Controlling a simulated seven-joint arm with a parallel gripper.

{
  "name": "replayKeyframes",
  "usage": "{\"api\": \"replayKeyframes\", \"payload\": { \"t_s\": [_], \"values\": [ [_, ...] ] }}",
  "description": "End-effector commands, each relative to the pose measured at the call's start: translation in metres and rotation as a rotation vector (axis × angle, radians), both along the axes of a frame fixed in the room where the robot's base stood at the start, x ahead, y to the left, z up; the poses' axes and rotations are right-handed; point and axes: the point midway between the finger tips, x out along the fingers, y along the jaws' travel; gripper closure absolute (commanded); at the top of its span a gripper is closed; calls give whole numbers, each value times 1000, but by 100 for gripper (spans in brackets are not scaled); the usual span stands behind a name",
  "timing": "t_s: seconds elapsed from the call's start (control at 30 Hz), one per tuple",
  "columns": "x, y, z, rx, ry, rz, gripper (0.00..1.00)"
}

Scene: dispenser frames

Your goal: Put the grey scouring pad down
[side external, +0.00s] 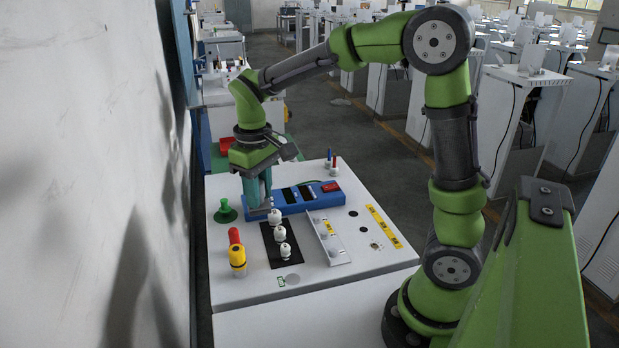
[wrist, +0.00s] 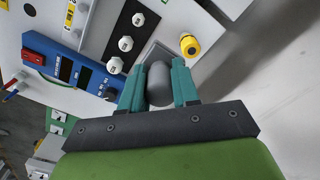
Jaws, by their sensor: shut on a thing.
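The grey scouring pad (wrist: 158,86) is a rounded, cylinder-like grey piece in the wrist view. My gripper (wrist: 159,74) has its two teal fingers shut on it, one on each side. In the side view my gripper (side external: 259,203) points down over the left part of the white table, near the left end of the blue box. The pad shows there only as a small grey patch (side external: 261,211) at the fingertips. I cannot tell whether it touches the table.
A blue box (side external: 300,200) lies behind white knobs on a black plate (side external: 270,254). A green knob (side external: 225,212) stands left and a yellow-red piece (side external: 237,258) front left. A flat grey disc (side external: 293,280) lies near the front. The white table top (side external: 350,270) is bare at front right.

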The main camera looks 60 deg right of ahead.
Motion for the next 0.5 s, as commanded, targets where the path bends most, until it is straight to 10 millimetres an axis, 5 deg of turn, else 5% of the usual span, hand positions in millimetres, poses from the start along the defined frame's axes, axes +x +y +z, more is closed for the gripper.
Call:
{"api": "replayKeyframes", "payload": {
  "t_s": [0.3,0.5],
  "values": [
    [79,-35,-51,-1,5,-39,100],
    [122,-48,-65,-1,0,-16,100]
  ]
}}
